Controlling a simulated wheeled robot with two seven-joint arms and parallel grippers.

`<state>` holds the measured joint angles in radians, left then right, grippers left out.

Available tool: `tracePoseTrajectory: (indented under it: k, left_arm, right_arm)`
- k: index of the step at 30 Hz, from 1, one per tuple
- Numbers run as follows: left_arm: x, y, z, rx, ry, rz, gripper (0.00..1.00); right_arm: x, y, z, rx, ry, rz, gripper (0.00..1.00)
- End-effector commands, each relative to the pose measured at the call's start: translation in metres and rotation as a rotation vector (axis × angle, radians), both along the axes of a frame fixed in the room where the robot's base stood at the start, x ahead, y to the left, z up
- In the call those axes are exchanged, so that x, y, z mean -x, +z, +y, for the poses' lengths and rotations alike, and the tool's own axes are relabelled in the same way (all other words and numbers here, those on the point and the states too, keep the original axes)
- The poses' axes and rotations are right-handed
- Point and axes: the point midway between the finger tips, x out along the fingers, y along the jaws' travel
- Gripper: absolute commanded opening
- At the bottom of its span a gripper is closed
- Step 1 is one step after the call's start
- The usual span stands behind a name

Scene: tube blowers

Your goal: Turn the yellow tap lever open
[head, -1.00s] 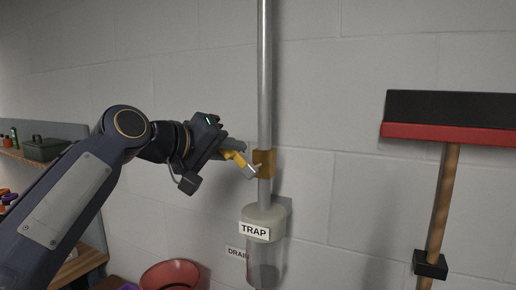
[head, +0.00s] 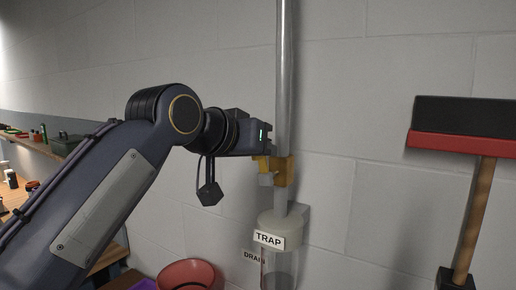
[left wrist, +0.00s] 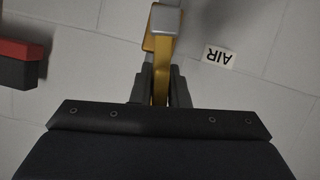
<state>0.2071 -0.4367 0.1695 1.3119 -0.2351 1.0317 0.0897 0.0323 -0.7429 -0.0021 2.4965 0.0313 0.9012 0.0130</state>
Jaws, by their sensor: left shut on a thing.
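The yellow tap lever (left wrist: 161,75) runs between the fingers of my left gripper (left wrist: 160,80) in the left wrist view. My left gripper is shut on it. In the head view the left gripper (head: 266,153) is at the brass tap body (head: 284,171) on the vertical pipe (head: 287,80), and most of the lever is hidden by the gripper. Just below stands the trap (head: 283,222), a pale cap over a clear cup, with a TRAP label. My right gripper is not in view.
A red bowl (head: 188,275) sits below the arm. A broom (head: 463,124) hangs on the wall at right. A shelf (head: 35,146) with small items is at left. An AIR label (left wrist: 218,57) is on the wall. The wall between pipe and broom is clear.

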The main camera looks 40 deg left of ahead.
Motion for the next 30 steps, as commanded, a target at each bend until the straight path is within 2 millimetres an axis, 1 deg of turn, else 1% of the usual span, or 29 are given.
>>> tracePoseTrajectory:
  k: [14, 15, 19, 27, 30]
  left_arm:
    - [-0.0007, -0.0021, -0.0013, -0.017, -0.001, 0.01, 0.0]
    - [-0.0006, -0.0021, -0.0012, -0.017, -0.001, 0.01, 0.15]
    - [-0.0006, -0.0016, -0.0011, -0.016, 0.0, 0.008, 0.33]
    - [0.0003, -0.0004, -0.0011, -0.015, 0.0, 0.005, 0.33]
    - [0.0064, 0.0022, -0.0021, -0.015, 0.0, 0.003, 0.33]
  right_arm:
    - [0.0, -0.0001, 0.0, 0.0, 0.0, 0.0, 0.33]
    - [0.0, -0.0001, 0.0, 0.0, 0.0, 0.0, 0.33]
    - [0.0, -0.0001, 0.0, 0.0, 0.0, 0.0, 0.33]
    - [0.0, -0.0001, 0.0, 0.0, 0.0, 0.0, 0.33]
    - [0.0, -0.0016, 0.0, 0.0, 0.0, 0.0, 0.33]
